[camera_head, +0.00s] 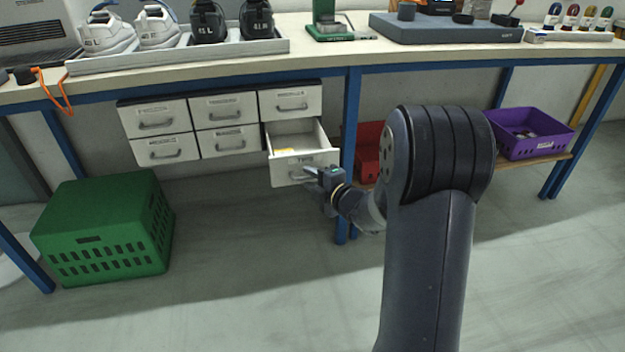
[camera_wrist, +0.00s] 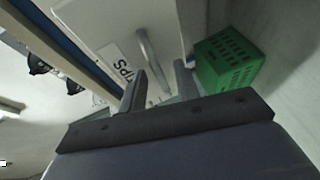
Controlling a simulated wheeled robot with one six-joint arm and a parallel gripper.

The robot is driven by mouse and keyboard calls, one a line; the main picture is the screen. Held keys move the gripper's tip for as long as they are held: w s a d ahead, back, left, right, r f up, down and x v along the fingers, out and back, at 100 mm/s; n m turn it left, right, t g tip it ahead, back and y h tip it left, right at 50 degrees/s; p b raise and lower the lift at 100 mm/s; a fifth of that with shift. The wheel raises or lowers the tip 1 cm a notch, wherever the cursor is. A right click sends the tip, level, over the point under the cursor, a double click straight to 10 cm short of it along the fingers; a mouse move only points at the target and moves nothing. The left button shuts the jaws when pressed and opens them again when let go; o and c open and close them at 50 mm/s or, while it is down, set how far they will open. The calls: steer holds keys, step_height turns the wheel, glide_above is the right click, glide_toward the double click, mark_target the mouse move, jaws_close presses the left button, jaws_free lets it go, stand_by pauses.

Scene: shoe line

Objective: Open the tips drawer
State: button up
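The tips drawer (camera_head: 285,168) is the lower right drawer of the white unit under the bench. It is pulled out, and a small yellow item (camera_head: 285,151) shows inside. In the wrist view its front (camera_wrist: 112,50) carries a label reading TIPS and a grey bar handle (camera_wrist: 148,52). My gripper (camera_head: 310,173) is at the right part of the drawer front, by the handle. In the wrist view my gripper (camera_wrist: 158,85) has its fingers apart, with the lower end of the handle showing between them. I see no finger clearly pressing on the handle.
The other drawers (camera_head: 225,108) are shut. A green crate (camera_head: 110,225) stands on the floor at the left. A blue table leg (camera_head: 349,130) stands just right of the open drawer. A red bin (camera_head: 368,140) and a purple bin (camera_head: 530,133) sit on a low shelf at the right.

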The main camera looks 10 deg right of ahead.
steer(key=shift+s, duration=0.1)
steer(key=p+v, duration=0.2)
steer(key=v, duration=0.8)
steer(key=shift+s+d+p, duration=0.2)
steer(key=shift+s+p, duration=0.1)
steer(key=shift+r, duration=0.1)
steer(key=shift+b+x, duration=1.3)
steer(key=shift+x, duration=4.4)
steer(key=shift+r, duration=0.1)
